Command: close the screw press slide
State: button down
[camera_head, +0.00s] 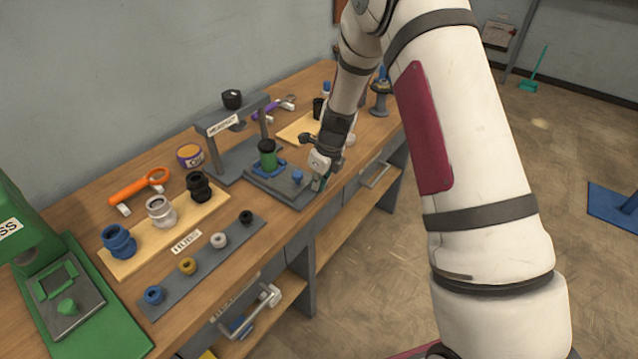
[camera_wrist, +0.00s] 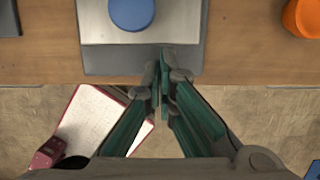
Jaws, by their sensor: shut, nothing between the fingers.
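The screw press is a grey frame (camera_head: 216,125) with a white label and a black knob on top, standing at the back of the bench. Its grey slide plate (camera_head: 283,190) sticks out in front of the frame towards the bench's front edge. On the slide stand a green cylinder (camera_head: 267,160) with a black top, in a blue holder, and a blue knob (camera_head: 297,176). My gripper (camera_head: 320,184) is shut and empty at the slide's front edge. In the wrist view the closed fingertips (camera_wrist: 162,75) overlap the front edge of the slide (camera_wrist: 100,60), just below the blue knob (camera_wrist: 131,12); contact is unclear.
A green press (camera_head: 30,240) stands at the left end of the bench. Between lie a wooden board (camera_head: 135,262) with fittings, a grey strip (camera_head: 205,262) with several small rings, and an orange tool (camera_head: 140,187). An open shelf is below the bench; floor is free in front.

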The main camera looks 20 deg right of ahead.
aim_at(284, 170)
jog(key=w+a+b, duration=0.2)
jog(key=w, duration=0.1)
jog(key=w+a+b, duration=0.2)
jog(key=w, duration=0.1)
jog(key=w+a+b, duration=0.2)
jog(key=w, duration=0.1)
jog(key=shift+a+f, duration=0.25)
jog(key=shift+a, duration=0.05)
jog(key=shift+w+a+r, duration=0.1)
jog(key=shift+w+a, duration=0.2)
jog(key=shift+w, duration=0.1)
jog(key=shift+s, duration=0.1)
